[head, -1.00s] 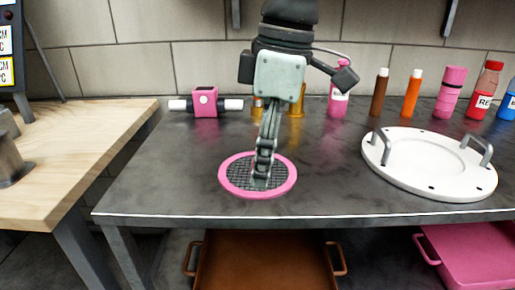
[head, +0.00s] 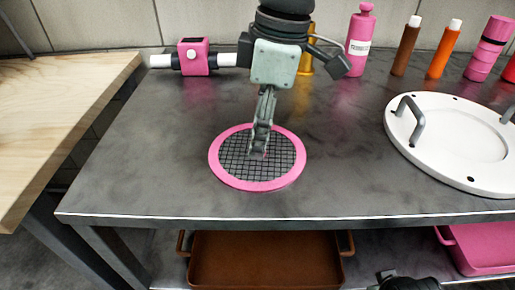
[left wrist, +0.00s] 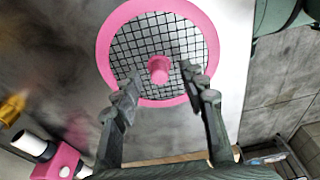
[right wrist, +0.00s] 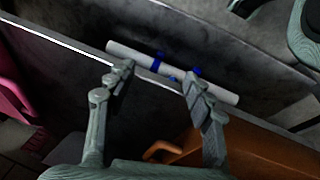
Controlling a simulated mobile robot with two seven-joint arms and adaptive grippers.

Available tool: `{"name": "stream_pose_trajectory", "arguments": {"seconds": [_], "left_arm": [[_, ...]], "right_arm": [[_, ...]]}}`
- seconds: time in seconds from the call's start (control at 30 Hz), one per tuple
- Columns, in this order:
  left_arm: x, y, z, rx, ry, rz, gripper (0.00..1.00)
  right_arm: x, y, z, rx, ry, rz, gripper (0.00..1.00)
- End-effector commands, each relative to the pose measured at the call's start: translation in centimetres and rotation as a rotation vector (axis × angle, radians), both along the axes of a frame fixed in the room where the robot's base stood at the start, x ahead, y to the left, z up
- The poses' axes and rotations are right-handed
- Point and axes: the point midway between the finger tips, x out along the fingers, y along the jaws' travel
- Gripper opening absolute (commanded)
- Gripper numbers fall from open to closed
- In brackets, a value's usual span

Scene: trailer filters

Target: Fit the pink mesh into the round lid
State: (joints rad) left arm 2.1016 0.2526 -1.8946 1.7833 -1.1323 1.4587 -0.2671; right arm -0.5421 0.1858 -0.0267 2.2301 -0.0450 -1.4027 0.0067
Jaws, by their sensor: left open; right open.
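The pink mesh (head: 217,168), a dark grid in a pink ring, lies flat on the dark table. The left wrist view shows the mesh (left wrist: 109,48) with a pink knob (left wrist: 158,69) at its middle. My left gripper (head: 260,153) points down over the mesh. Its open fingers (left wrist: 159,79) appear on either side of the knob, apart from it; the exact height is unclear. The round white lid (head: 478,130) with grey handles lies to the right, cut by the picture edge. My right gripper (right wrist: 159,71) is open and appears empty, low by the table front.
A pink device with white ends (head: 194,56), a pink bottle (head: 359,45) and brown (head: 406,46) and orange (head: 444,50) tubes stand behind. A brown tray (head: 265,262) sits below. A white rod with blue bands (right wrist: 175,72) lies beyond my right fingers. Table between mesh and lid is clear.

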Motion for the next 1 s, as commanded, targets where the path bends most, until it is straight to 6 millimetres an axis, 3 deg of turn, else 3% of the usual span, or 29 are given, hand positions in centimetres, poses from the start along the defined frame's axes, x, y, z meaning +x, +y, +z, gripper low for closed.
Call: {"name": "stream_pose_trajectory", "arguments": {"seconds": [0.33,0.67,1.0], "left_arm": [[0.01,0.17,-1.03,-0.001,0.000,0.001,0.42],[0.02,0.16,-1.00,-0.001,0.000,0.000,0.01],[0.03,0.16,-0.92,-0.001,0.000,0.001,0.00]], "right_arm": [[0.02,0.03,-0.06,0.001,-0.001,0.000,0.53],[0.02,0.03,-0.06,0.001,0.000,0.000,0.53],[0.00,0.02,-0.06,0.001,0.000,0.000,0.53]]}}
